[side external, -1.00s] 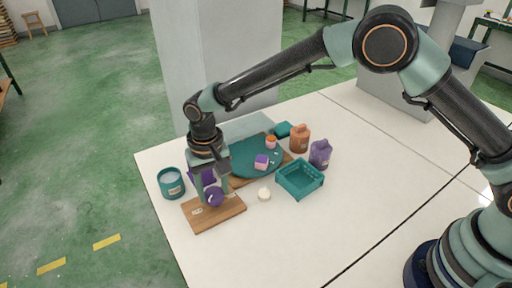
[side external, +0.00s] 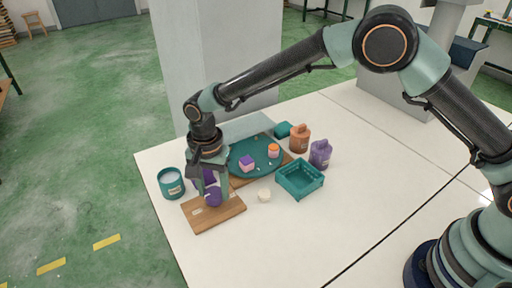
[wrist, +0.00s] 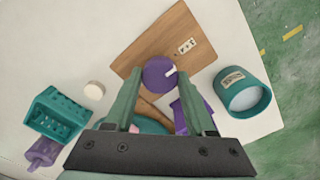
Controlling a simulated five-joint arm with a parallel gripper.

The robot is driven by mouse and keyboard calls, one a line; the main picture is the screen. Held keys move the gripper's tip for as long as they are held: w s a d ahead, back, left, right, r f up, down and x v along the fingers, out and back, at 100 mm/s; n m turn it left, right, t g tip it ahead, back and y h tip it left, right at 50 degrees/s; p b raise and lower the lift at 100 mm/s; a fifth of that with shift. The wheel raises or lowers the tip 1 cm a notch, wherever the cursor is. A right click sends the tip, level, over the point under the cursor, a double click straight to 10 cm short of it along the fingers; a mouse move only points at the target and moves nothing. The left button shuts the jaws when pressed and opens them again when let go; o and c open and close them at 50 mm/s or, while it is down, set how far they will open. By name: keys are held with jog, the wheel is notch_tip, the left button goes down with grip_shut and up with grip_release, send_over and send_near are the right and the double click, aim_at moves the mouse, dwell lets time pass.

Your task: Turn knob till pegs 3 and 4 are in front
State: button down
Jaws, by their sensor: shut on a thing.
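The purple knob (side external: 213,197) stands on a wooden board (side external: 222,214) at the table's left. My gripper (side external: 207,190) points down and is shut on the knob, which shows between its fingertips in the wrist view (wrist: 158,72) with a white mark on top. The teal turntable (side external: 238,148) lies behind the gripper. It carries a purple-and-pink block (side external: 247,162) at its front and an orange-and-purple block (side external: 273,150) at its right. Small pale pegs or marks show on it, but their numbers are too small to read. My gripper hides its left part.
A teal-and-white cup (side external: 171,184) stands close left of my gripper. A cream disc (side external: 264,195) and a teal basket (side external: 300,178) are to the right. An orange jug (side external: 299,140), a purple jug (side external: 320,155) and a teal block (side external: 283,130) stand behind. The table's front right is clear.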

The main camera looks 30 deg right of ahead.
aim_at(214, 192)
jog(key=shift+r, duration=0.15)
jog(key=shift+c, duration=1.2)
grip_release()
notch_tip(214, 192, up, 12)
